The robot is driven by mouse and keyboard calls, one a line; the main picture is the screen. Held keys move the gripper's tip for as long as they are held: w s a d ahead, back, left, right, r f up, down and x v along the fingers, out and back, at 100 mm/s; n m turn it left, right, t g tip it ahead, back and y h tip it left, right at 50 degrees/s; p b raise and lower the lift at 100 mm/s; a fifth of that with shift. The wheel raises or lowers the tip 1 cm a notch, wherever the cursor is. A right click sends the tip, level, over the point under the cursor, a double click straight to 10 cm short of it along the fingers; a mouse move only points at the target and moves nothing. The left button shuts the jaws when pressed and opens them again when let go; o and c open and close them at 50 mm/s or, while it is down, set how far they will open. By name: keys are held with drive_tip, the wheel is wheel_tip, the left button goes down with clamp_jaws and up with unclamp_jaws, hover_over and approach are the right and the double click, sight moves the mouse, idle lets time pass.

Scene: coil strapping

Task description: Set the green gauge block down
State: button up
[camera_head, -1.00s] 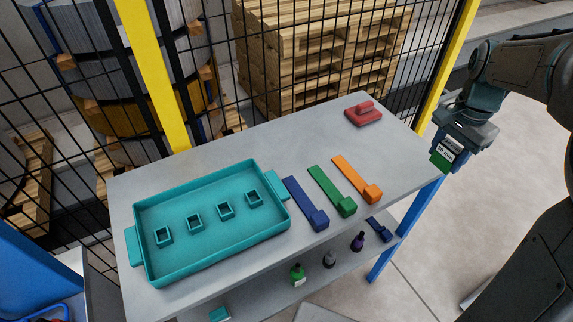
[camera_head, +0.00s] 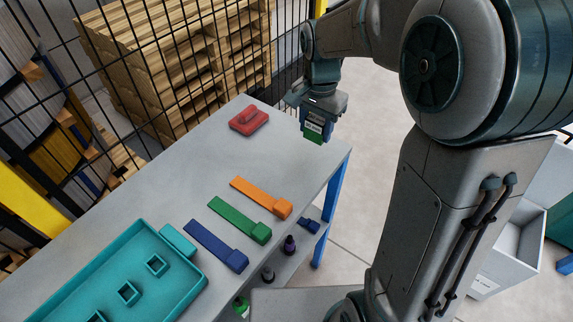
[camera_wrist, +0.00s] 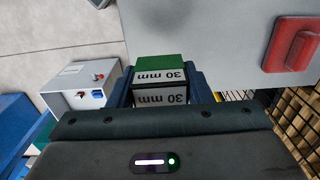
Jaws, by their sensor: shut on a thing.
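The green gauge block (camera_head: 313,136) is in my gripper (camera_head: 314,124), held near the right back edge of the grey table (camera_head: 150,185). In the wrist view the block (camera_wrist: 160,62) has a green top and pale faces marked "30 mm". My gripper (camera_wrist: 160,90) is shut on it, with a dark blue finger on each side.
A red block with a handle (camera_head: 249,120) lies on the table near the back. Orange (camera_head: 262,197), green (camera_head: 240,219) and blue (camera_head: 216,245) bar tools lie in a row. A teal tray (camera_head: 180,242) is at the lower left. Bottles stand on a lower shelf. Wire fence is behind.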

hover_over(292, 177)
wheel_tip(292, 177, down, 4)
drive_tip(key=shift+f+p, duration=0.15)
drive_tip(key=shift+p, duration=0.25)
drive_tip(key=shift+f, duration=2.05)
drive_tip(key=shift+f, duration=0.1)
drive_tip(key=shift+f, duration=0.15)
drive_tip(key=o, duration=1)
drive_tip(key=shift+r, duration=0.2)
